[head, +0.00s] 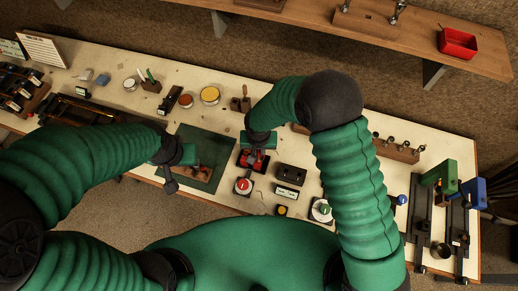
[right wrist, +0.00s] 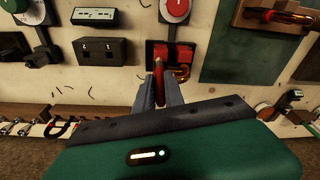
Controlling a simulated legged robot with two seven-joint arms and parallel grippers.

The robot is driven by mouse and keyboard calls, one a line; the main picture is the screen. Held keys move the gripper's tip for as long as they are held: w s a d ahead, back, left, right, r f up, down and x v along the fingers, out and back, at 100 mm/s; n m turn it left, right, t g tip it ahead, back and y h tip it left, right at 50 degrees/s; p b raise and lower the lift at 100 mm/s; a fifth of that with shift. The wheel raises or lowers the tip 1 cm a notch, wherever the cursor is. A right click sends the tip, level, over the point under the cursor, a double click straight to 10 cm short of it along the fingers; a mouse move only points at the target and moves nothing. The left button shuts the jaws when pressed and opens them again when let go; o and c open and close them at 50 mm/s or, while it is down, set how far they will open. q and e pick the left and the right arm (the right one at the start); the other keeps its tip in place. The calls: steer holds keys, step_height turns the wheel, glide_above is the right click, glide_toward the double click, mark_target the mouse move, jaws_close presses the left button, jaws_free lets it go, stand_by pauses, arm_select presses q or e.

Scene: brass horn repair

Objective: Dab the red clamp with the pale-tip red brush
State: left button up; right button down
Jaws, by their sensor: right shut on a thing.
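The red clamp (right wrist: 181,52) sits on a dark base in the right wrist view, just beyond my right fingertips. In the head view the red clamp (head: 259,164) shows partly below my right gripper (head: 256,148). My right gripper (right wrist: 161,88) is shut on a slim red brush (right wrist: 158,78), which points at the clamp. The brush's pale tip is not clear, and I cannot tell whether it touches the clamp. My left gripper (head: 171,182) hangs over the near left part of the green mat (head: 217,137); whether it is open is unclear.
A red button (head: 243,186) stands in front of the clamp. A black socket box (right wrist: 101,51) and a labelled box (right wrist: 95,16) stand beside it. A green knob (head: 322,210) is farther right. A wooden rack (head: 398,150) and slotted black rails lie right of my right arm.

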steer(key=shift+w+a+f, duration=0.1)
steer(key=shift+a+f, duration=0.1)
steer(key=shift+a, duration=0.05)
steer(key=shift+s+b, duration=0.2)
steer(key=shift+b, duration=0.1)
steer(key=shift+w+d+f, duration=0.15)
steer(key=shift+f, duration=0.1)
stand_by(0.4)
stand_by(0.7)
